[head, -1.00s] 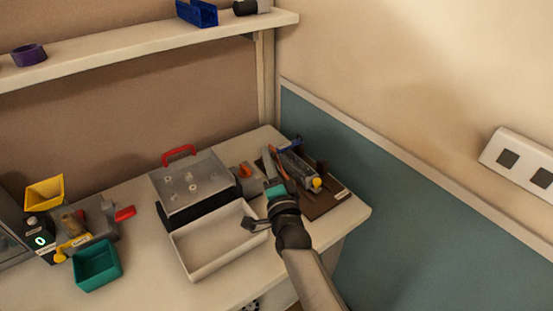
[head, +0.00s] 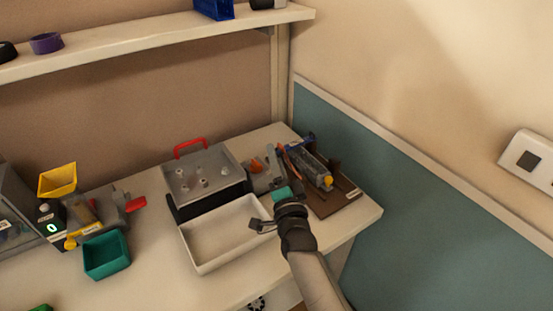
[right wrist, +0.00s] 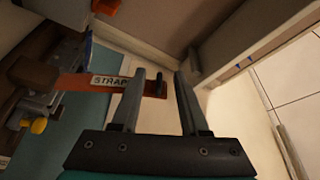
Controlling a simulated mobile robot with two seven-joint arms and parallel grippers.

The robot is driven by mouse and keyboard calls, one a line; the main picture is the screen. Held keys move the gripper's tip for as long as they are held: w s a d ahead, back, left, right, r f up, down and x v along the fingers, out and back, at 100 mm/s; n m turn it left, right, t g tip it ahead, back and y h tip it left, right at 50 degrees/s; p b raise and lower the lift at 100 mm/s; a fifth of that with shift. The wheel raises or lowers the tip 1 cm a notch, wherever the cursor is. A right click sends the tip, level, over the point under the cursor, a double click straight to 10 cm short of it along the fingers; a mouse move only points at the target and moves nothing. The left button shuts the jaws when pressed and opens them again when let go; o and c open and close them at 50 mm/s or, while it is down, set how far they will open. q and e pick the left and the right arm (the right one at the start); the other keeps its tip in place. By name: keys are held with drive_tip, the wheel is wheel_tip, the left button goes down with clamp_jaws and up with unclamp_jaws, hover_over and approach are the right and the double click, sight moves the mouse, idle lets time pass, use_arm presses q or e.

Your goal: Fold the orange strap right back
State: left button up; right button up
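The orange strap (right wrist: 85,83), labelled STRAP, runs in from the left in the right wrist view. Its end, with a dark peg or tab, shows between the fingers of my right gripper (right wrist: 160,90). The left finger overlaps part of the strap, and a gap separates both fingers from each other. I cannot tell whether the strap touches a finger. In the head view my right gripper (head: 279,165) is at the dark brown board (head: 335,203) on the table's right end, and mostly hides the strap. My left gripper is not in view.
A grey device with a yellow knob (head: 328,182) stands on the board. A wall borders the table's right side.

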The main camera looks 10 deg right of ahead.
drive_tip(key=shift+o, duration=0.2)
drive_tip(key=shift+s, duration=0.1)
drive_tip(key=s+f, duration=0.2)
drive_tip(key=s, duration=1.2)
drive_tip(key=shift+s+f, duration=0.3)
drive_tip(key=shift+s, duration=0.1)
